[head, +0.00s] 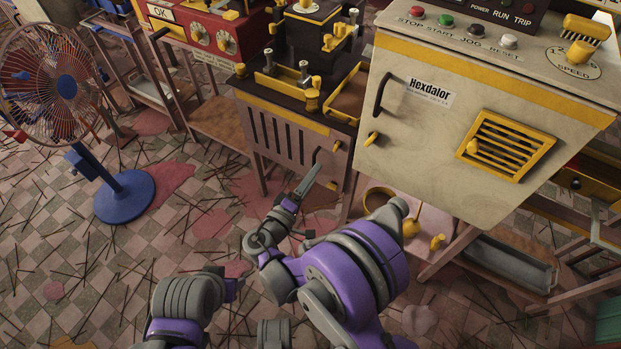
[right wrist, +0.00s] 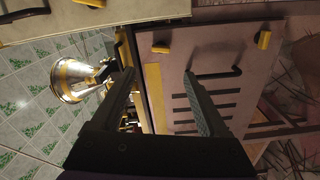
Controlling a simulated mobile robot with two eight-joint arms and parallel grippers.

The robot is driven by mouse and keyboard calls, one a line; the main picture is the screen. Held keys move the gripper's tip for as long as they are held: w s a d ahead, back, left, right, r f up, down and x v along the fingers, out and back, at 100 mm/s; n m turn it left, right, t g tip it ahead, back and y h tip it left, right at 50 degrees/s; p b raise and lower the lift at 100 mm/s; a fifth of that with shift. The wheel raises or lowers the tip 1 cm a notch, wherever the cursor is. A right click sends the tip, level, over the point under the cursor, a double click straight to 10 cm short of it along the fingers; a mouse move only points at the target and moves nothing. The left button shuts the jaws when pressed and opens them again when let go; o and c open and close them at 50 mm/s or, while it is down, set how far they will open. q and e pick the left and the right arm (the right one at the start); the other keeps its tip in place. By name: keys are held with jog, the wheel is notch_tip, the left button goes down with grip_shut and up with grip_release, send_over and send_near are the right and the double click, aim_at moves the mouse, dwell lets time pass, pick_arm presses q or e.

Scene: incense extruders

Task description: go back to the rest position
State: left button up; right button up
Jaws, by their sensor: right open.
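My right gripper (head: 308,182) is in the middle of the head view, in front of the dark slotted machine with yellow trim (head: 290,130). In the right wrist view its two fingers (right wrist: 160,74) stand wide apart with nothing between them. A slotted panel with a dark handle shows beyond the fingers; I cannot tell the exact gap to it. Grey and purple links of my other arm (head: 190,298) show at the lower left of the head view, but its gripper does not show.
A large cream cabinet labelled Hexdalor (head: 430,140) stands close on the right. A blue fan (head: 122,196) stands at left, and a red machine (head: 215,30) behind. The tiled floor (head: 60,270) at lower left has scattered sticks and pinkish patches.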

pick_arm(q)
jog(key=shift+w, duration=0.1)
pick_arm(e)
jog(key=shift+w, duration=0.1)
jog(key=s+d+r+m+g+y, duration=0.1)
jog(key=s+d+m+g, duration=0.2)
jog(key=d, duration=0.5)
jog(key=s+d+m+g+y, duration=0.1)
jog(key=s+d+g, duration=0.25)
jog(key=d, duration=0.45)
jog(key=s+d+m+g+y, duration=0.2)
jog(key=s+m+g+y, duration=0.4)
jog(key=s, duration=1.5)
pick_arm(q)
notch_tip(320, 180, up, 25)
jog(key=w+t+p, duration=0.1)
jog(key=p, duration=2)
jog(key=shift+p, duration=0.4)
pick_arm(e)
notch_tip(320, 180, up, 25)
jog(key=w+t+y, duration=0.1)
jog(key=t, duration=0.1)
jog(key=shift+w, duration=0.15)
